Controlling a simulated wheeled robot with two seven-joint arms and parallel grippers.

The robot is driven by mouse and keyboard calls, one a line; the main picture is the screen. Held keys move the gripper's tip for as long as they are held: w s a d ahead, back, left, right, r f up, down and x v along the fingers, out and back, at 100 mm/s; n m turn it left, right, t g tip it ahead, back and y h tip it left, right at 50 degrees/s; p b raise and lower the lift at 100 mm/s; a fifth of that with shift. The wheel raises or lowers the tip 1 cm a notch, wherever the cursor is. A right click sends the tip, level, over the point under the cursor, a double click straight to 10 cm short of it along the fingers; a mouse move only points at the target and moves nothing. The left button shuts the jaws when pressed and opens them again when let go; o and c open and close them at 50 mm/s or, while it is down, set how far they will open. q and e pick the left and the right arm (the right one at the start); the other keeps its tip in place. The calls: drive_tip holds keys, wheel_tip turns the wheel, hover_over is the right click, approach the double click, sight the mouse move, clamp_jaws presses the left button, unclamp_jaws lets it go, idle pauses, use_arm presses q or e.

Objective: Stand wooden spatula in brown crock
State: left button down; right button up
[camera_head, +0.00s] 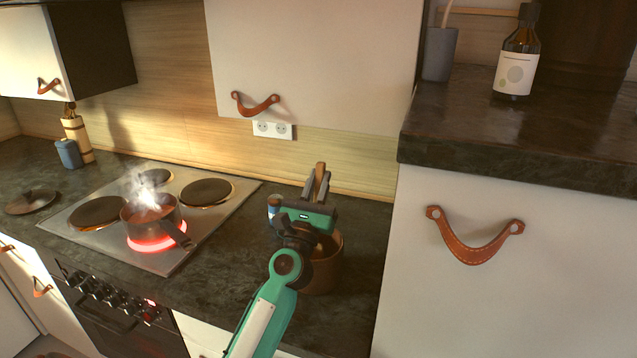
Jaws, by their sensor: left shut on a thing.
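The brown crock (328,272) stands on the dark counter to the right of the stove, partly hidden behind my left gripper and wrist. My left gripper (316,186) is over the crock, its fingers shut on the wooden spatula (320,170). The spatula's upper end shows above and between the fingers, roughly upright. Its lower part is hidden by the gripper, so I cannot tell whether it is inside the crock. My right gripper is not in view.
A steaming pot (151,220) sits on a glowing burner of the stove (100,246). A small blue-and-white jar (273,204) stands just left of my gripper. A raised counter (560,150) with a brown bottle (517,60) is at the right. A white cabinet (315,55) hangs above.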

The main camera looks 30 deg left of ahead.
use_arm(q)
drive_tip(key=shift+f, duration=0.25)
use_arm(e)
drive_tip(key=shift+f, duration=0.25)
use_arm(q)
drive_tip(key=c, duration=1.3)
unclamp_jaws()
drive_tip(key=shift+o, duration=0.2)
drive_tip(key=b+v, duration=0.6)
drive_tip(key=v, duration=0.7)
drive_tip(key=shift+s+f+b, duration=0.25)
drive_tip(key=shift+s+b, duration=0.05)
drive_tip(key=shift+b, duration=0.1)
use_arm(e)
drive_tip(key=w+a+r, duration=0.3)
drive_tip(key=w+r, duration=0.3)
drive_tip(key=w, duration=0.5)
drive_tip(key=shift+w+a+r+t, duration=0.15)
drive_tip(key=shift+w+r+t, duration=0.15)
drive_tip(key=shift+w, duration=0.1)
